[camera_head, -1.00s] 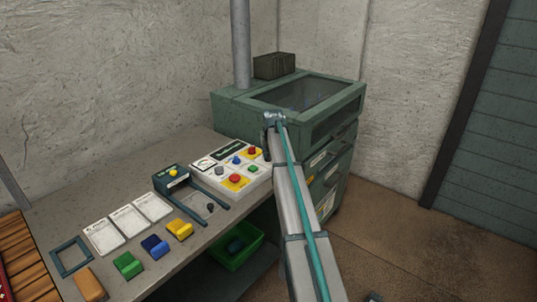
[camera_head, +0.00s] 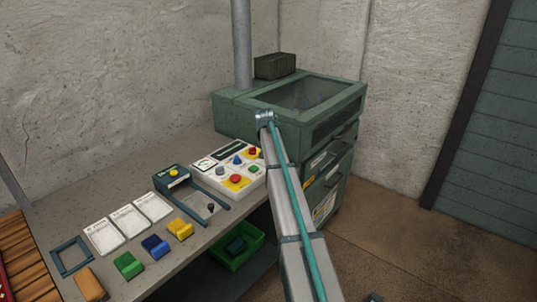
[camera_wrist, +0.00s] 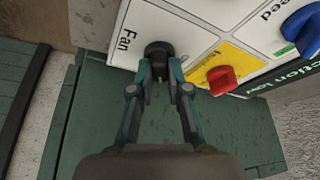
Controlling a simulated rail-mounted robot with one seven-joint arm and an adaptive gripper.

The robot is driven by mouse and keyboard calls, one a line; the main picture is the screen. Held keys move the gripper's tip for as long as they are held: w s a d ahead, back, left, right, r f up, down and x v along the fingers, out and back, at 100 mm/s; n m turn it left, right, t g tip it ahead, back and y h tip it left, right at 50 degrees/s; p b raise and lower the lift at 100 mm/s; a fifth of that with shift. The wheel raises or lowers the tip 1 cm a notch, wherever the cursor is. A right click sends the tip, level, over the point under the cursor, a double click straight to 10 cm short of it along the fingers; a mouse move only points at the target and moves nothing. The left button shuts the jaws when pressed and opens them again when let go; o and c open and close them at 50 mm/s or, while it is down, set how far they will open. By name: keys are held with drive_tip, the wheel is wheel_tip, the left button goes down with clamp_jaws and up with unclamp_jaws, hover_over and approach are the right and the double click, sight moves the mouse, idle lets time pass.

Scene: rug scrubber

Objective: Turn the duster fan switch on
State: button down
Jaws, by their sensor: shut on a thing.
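The fan switch (camera_wrist: 158,49) is a dark knob beside the printed word "Fan" on the white control panel (camera_wrist: 122,57), seen in the wrist view. My gripper (camera_wrist: 160,66) is shut on this knob, with one teal finger on each side of it. The fingertips and the base of the knob partly hide each other. In the head view the control panel (camera_head: 228,163) stands on the bench, and my arm hides the fan switch and the fingertips.
A red knob (camera_wrist: 222,79) on a yellow label and a blue knob (camera_wrist: 302,30) are close by on the panel. The green cabinet (camera_head: 230,112) stands right behind.

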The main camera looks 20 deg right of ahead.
drive_tip(key=c, duration=1.1)
unclamp_jaws()
drive_tip(key=v, duration=1.2)
